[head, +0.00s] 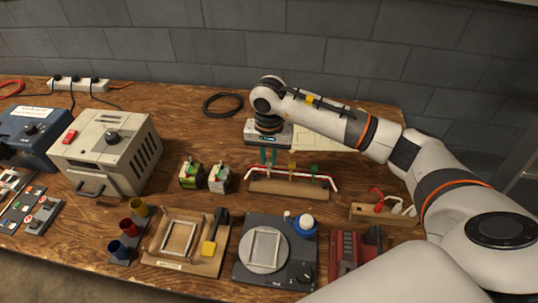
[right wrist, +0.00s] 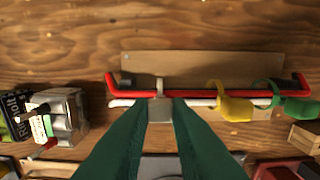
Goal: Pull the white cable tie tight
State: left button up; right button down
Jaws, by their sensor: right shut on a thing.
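The white cable tie (right wrist: 159,86) loops around the red cable (right wrist: 195,93) and the white cable (right wrist: 125,102) in the right wrist view. My right gripper (right wrist: 160,108) has its green fingers shut on the tie's pale tab, just in front of the cables. In the head view the right gripper (head: 268,158) reaches down to the left part of the cable run (head: 305,174); its fingers hide most of the white tie there. How tight the loop is cannot be told. A yellow tie (right wrist: 235,107) and a green tie (right wrist: 298,107) sit further right on the cables. My left gripper is not in view.
A wooden block (head: 290,189) lies along the cables. Two small battery-like blocks (head: 205,176) stand left of it. A dark scale-like device (head: 263,277), a wooden tray (head: 155,257) and a red device (head: 345,253) are in front. A grey metal box (head: 103,152) stands at left.

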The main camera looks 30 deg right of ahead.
aim_at(269, 160)
notch_tip(269, 160, up, 5)
jog(key=shift+f+p, duration=0.1)
jog(key=shift+p, duration=0.65)
jog(key=shift+f, duration=0.1)
jog(key=c, duration=1.3)
grip_release()
notch_tip(269, 160, up, 12)
jog(key=shift+b, duration=0.55)
